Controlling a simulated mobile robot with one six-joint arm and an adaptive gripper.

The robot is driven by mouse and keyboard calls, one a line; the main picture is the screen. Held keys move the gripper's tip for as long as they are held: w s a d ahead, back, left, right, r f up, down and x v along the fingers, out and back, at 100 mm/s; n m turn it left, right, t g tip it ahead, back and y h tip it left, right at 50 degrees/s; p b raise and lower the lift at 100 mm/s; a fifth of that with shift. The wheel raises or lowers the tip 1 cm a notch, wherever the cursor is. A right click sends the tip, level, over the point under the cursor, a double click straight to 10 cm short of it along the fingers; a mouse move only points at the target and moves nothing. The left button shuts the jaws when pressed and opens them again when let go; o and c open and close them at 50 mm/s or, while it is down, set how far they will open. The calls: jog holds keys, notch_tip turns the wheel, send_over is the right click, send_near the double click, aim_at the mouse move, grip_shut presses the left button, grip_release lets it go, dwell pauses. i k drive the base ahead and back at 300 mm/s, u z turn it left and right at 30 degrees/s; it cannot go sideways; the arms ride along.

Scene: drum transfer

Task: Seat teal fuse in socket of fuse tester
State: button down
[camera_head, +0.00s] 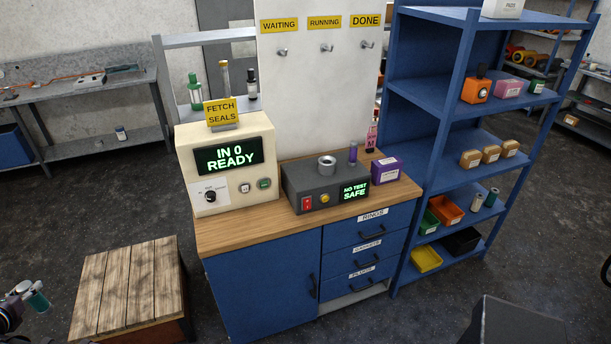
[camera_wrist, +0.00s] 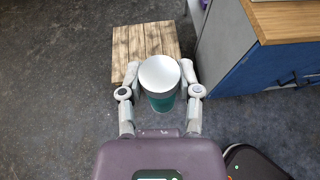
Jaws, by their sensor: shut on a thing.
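The teal fuse (camera_head: 38,301) is at the far lower left of the head view, held in my gripper (camera_head: 22,292). In the wrist view the fuse (camera_wrist: 160,77) shows its silver end cap facing the camera and a teal body below. My gripper (camera_wrist: 160,92) is shut on it, one finger on each side. The fuse tester (camera_head: 325,185) is a dark grey box on the workbench, with a round metal socket (camera_head: 327,162) on top. Its display reads "NO TEST SAFE". The fuse is well apart from the tester, off to the left.
A cream machine (camera_head: 228,165) reading "IN 0 READY" stands left of the tester. A purple box (camera_head: 387,168) and small bottles stand right and behind it on the wooden benchtop (camera_head: 255,222). A wooden-topped crate (camera_head: 128,285) stands on the floor at left. A blue shelf (camera_head: 470,115) is at right.

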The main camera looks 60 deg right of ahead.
aim_at(327, 171)
jog(key=k, duration=1.35)
jog(key=z, duration=2.1)
jog(key=i, duration=0.7)
jog(key=u, duration=0.2)
